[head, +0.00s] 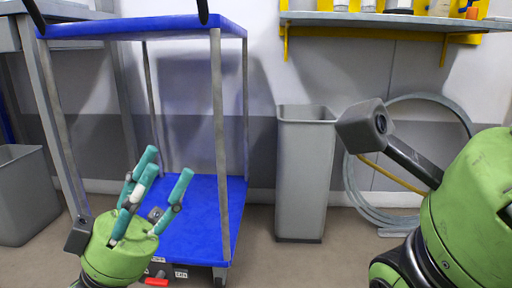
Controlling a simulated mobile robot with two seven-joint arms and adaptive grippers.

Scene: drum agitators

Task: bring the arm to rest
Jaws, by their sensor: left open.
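My left gripper (167,167) is at the lower left of the head view, its teal fingers pointing up and spread apart. It is open, with nothing between the fingers. It shows in front of the blue cart (200,212), and I cannot tell the gap between them. My right arm (468,205) comes in from the right edge with a green link and a dark bracket ending in a grey block. The fingers of my right gripper are out of view.
The cart has a blue top shelf (150,26) on metal posts. A tall grey bin (305,175) stands against the wall, with coiled hose (352,190) to its right. Another grey bin (25,195) is at far left. A wall shelf (390,20) holds items. Floor shows between cart and right arm.

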